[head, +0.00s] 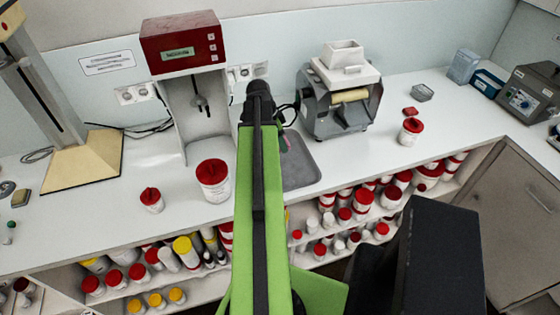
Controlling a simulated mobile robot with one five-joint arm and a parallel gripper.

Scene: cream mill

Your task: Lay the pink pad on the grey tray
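The grey tray (301,168) lies flat on the white counter in the head view, just right of my green arm, which covers its left part. A small pink thing (285,143), perhaps the pink pad, shows as a narrow strip at the tray's upper left, beside the arm. Most of it is hidden, and I cannot tell whether it touches the tray. The dark end of my arm, with my gripper (259,92), reaches over the counter toward the back wall. Its fingers cannot be made out, so its opening and any grip are unclear.
A red-topped machine (182,42) stands left of my arm, a grey mill (340,95) right. Shelves below hold several jars.

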